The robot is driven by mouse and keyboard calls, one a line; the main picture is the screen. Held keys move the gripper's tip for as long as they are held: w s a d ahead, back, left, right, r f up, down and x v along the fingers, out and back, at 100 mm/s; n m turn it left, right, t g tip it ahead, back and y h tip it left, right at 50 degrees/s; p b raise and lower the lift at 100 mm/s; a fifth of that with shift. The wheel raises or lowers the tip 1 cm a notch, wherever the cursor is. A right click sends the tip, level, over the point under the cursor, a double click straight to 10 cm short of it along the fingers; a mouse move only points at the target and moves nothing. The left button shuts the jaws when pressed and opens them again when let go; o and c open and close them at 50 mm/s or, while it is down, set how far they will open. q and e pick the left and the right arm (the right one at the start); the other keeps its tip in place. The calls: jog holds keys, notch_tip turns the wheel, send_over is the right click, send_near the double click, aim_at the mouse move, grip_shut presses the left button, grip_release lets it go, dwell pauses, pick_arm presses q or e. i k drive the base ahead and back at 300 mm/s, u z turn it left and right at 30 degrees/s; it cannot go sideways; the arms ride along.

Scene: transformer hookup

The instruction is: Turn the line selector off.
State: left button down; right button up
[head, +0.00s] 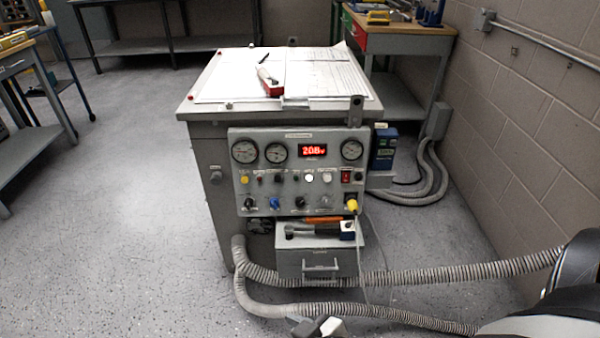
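The grey control panel (298,190) is on the front of a cabinet. It has several small knobs and buttons, with labels too small to read, so I cannot tell which is the line selector. Its lower row has a black knob (249,202), a blue knob (275,202), another black knob (300,202) and a grey knob (325,201). A red rocker switch (346,176) sits at the right. A red display (312,151) appears to read 208 V. A gripper tip, seemingly my right one (318,327), shows at the bottom edge, low and apart from the panel; its opening is unclear.
A yellow plug (351,206) with a hanging cable sits at the panel's lower right. Below, a drawer box (318,262) bears tools. Corrugated hoses (420,274) cross the floor in front and right. Papers (325,78) lie on the cabinet top.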

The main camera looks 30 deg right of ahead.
aim_at(275, 201)
jog(key=u, duration=0.25)
jog(key=k, duration=0.3)
jog(key=u, duration=1.5)
jog(key=i, duration=0.3)
jog(key=z, duration=1.2)
jog(key=i, duration=1.15)
jog(key=z, duration=1.15)
